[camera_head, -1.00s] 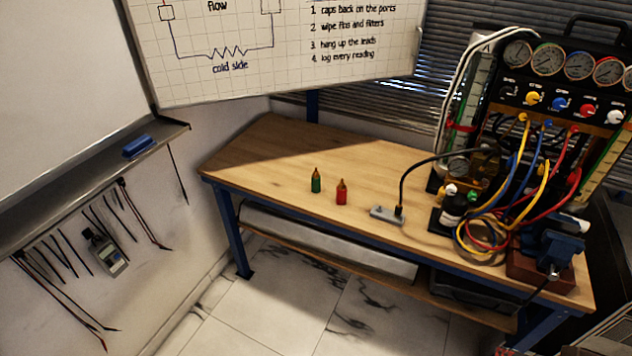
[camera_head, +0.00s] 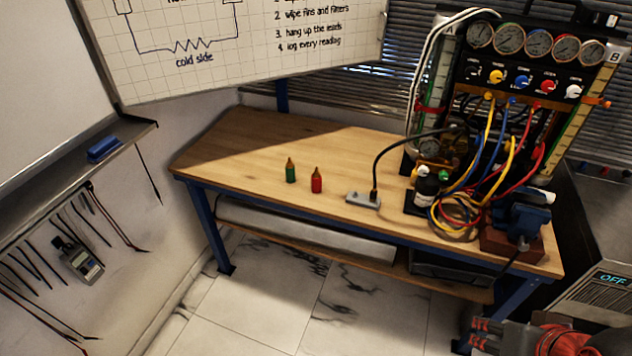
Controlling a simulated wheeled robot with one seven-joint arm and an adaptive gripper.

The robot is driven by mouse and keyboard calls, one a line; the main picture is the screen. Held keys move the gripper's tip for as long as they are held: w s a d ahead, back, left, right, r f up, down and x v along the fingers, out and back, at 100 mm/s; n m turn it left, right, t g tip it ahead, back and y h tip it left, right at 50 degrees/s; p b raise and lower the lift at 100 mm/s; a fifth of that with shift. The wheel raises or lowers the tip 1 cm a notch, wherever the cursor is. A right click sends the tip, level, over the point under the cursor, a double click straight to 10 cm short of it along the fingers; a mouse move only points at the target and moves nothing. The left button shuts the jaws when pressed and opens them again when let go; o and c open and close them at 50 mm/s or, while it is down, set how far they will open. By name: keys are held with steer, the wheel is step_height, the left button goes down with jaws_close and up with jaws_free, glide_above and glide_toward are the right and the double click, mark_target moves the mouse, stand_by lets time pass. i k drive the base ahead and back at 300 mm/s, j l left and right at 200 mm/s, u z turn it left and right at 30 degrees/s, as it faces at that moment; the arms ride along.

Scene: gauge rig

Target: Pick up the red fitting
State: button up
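The red fitting (camera_head: 316,181) stands upright on the wooden bench top, left of the middle of the view. It has a red body and a narrow brownish tip. A similar green fitting (camera_head: 291,171) stands just to its left, with a small gap between them. What looks like my gripper (camera_head: 481,334) shows at the bottom right edge, dark with red parts. It is far from the red fitting and partly cut off. I cannot tell whether its fingers are open or shut.
A grey block (camera_head: 364,200) with a black cable lies right of the fittings. Farther right are a gauge rig (camera_head: 540,75) with coloured hoses and a blue vise (camera_head: 522,222). The bench top (camera_head: 235,150) is clear left of the fittings. White tiled floor (camera_head: 330,310) lies in front.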

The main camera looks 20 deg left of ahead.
mark_target(316, 176)
steer(key=i+j+u, duration=0.1)
steer(key=i+u, duration=0.5)
steer(key=u, duration=0.2)
steer(key=i+u, duration=0.4)
steer(key=k, duration=0.1)
